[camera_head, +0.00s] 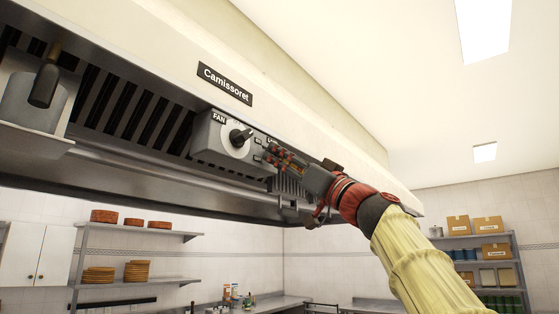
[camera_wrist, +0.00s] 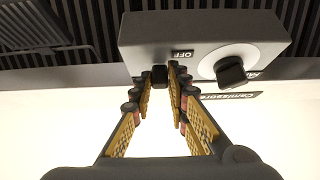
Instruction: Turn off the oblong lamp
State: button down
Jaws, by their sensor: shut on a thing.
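My gripper (camera_head: 272,157) is at the right part of the grey control box (camera_head: 205,150) under the range hood. In the wrist view my gripper (camera_wrist: 161,82) has its fingertips close together on a small black switch (camera_wrist: 159,73), beside an upside-down OFF label (camera_wrist: 182,54). In the head view the fingers hide this switch. A dark oblong fixture (camera_head: 45,84) hangs in a metal housing at the far left of the hood; I cannot tell whether it is the lamp or whether it is lit.
A round FAN dial with a black knob (camera_head: 240,137) is close beside my fingers; the wrist view also shows the knob (camera_wrist: 231,71). The hood's lower edge (camera_head: 150,165) runs below the box. Bright ceiling panels (camera_head: 483,28) are at upper right. Shelves stand well below.

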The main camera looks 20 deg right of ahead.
jog(key=c, duration=1.7)
grip_release()
jog(key=v, duration=1.2)
